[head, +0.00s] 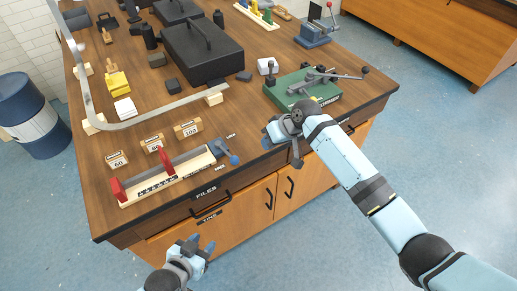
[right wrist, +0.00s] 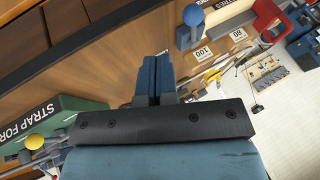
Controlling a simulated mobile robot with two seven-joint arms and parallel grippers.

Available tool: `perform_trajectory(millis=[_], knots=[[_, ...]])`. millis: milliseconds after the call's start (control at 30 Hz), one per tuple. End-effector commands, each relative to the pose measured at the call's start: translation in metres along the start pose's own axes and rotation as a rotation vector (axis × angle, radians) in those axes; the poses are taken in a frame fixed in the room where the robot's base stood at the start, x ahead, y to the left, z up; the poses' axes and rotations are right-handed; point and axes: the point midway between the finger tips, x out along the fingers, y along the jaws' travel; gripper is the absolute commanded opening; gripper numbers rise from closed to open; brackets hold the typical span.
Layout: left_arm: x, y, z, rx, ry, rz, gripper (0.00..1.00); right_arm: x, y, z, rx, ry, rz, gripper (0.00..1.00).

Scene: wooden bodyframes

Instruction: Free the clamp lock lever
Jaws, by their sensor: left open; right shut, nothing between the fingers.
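A green base (head: 290,97) sits near the table's right front corner, carrying grey metal clamp arms (head: 318,78) with a dark knob (head: 365,70). The base, lettered STRAP FOR, also shows at the left of the right wrist view (right wrist: 22,120), with a yellow ball knob (right wrist: 33,141) beside it. I cannot tell which part is the lock lever. My right gripper (head: 267,139) is left of and in front of the base, by the table's front edge, apart from the clamp; its blue fingers (right wrist: 153,75) are together and empty. My left gripper (head: 202,245) is open and empty, in front of the drawers.
A wooden rack with red ends (head: 165,180) lies at the front left, with a blue ball-ended part (head: 233,160) at its right end. Numbered blocks (head: 153,144), a bent metal strip (head: 150,117) and a black case (head: 202,55) stand behind. A small block (head: 268,66) is behind the base.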

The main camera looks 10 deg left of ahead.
Motion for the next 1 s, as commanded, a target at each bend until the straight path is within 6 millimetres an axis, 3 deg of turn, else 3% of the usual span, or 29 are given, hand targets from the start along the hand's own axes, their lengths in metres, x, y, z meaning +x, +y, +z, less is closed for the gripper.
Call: perform_trajectory(millis=[133, 333, 867, 1000], knots=[[0.001, -0.002, 0.007, 0.006, -0.009, 0.001, 0.43, -0.023, 0.0, 0.001, -0.002, 0.001, 0.001, 0.0], [0.001, -0.001, 0.009, 0.006, -0.011, 0.003, 0.43, -0.037, -0.002, 0.001, 0.0, 0.0, -0.001, 0.0], [0.002, 0.001, 0.005, 0.005, -0.004, 0.005, 0.43, -0.037, -0.002, 0.002, 0.001, 0.001, -0.001, 0.0], [0.002, 0.0, 0.005, 0.005, -0.003, 0.004, 0.43, -0.025, 0.001, 0.017, 0.02, 0.038, 0.0, 0.0]])
